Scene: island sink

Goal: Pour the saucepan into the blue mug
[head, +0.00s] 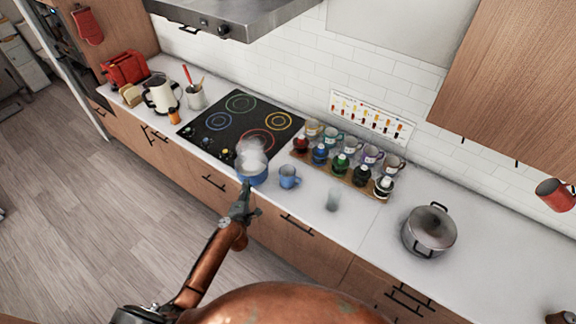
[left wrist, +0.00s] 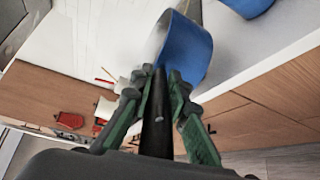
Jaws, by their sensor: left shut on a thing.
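The blue saucepan (head: 254,176) is at the counter's front edge, with pale steam hiding its inside. My left gripper (head: 243,200) is shut on its dark handle, seen between the fingers (left wrist: 158,80) in the left wrist view. The pan's blue side (left wrist: 190,52) shows just beyond them. The blue mug (head: 288,177) stands upright on the counter, close to the right of the pan and apart from it. A blue piece, likely the mug (left wrist: 247,5), is cut off at the left wrist view's top. I cannot tell how far the pan is tilted. My right gripper is not in view.
The cooktop (head: 238,122) lies behind the pan. A wooden rack (head: 335,173) of mugs and bottles stands behind the blue mug. A clear glass (head: 332,199) stands to the mug's right, and a grey lidded pot (head: 428,232) farther right. Counter between glass and pot is free.

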